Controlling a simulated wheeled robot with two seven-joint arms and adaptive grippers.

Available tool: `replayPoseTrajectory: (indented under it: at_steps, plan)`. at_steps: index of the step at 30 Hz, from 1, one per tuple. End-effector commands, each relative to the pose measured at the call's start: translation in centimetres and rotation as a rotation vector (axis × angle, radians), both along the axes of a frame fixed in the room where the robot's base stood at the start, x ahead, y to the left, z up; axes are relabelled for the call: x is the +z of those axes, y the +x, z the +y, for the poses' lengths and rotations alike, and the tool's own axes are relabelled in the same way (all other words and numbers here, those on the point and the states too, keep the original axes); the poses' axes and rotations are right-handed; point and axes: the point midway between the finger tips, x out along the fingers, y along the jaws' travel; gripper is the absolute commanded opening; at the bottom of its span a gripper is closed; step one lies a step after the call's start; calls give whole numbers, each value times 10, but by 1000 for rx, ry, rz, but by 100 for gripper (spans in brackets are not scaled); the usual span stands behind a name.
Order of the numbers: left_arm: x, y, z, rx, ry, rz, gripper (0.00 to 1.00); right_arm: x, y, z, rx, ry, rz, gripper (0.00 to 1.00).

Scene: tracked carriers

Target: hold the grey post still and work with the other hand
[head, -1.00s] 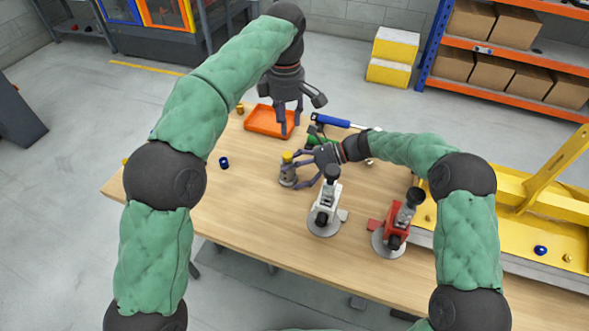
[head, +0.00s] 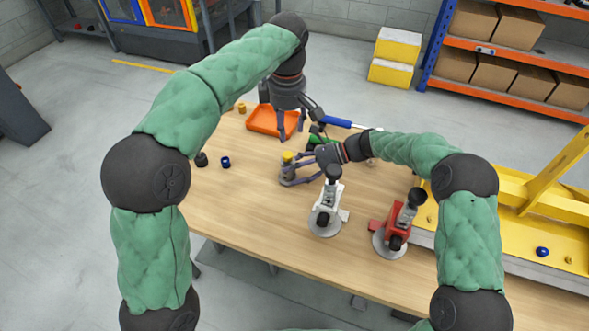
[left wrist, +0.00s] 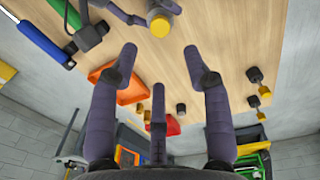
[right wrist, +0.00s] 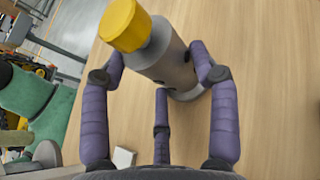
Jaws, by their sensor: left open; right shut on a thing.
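The grey post (head: 287,168) with a yellow cap (head: 288,156) stands on the wooden table. My right gripper (head: 288,178) is shut on it, low around its body. In the right wrist view the post (right wrist: 172,70) is between the fingers, its yellow cap (right wrist: 125,25) towards the top left. My left gripper (head: 291,130) is open and empty, above the table behind the post. In the left wrist view the fingers (left wrist: 165,65) are spread over bare wood, and the capped post (left wrist: 160,22) is beyond them at the top.
An orange tray (head: 272,122) lies behind my left gripper. A blue-handled tool (head: 335,121) lies right of it. A white-grey device (head: 325,210) and a red one (head: 395,235) stand right of the post. A blue ring (head: 225,162) lies left. The table's front left is clear.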

Motion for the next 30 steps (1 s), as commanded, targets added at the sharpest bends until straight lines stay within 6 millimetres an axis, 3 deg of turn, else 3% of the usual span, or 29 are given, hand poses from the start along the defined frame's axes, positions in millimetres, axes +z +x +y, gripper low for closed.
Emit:
replayPoseTrajectory:
  at_steps: [8, 21, 30]
  plan:
    - [-22, 0, 1, -4, 2, 2, 49, -3, -2, 1, 4, -1, 6, 2]
    - [-77, 2, 1, -3, 1, 1, 49, -4, -3, 1, 5, -3, 7, 2]
    - [-98, 3, 1, -3, 0, 0, 49, -4, -3, 1, 5, -3, 8, 2]
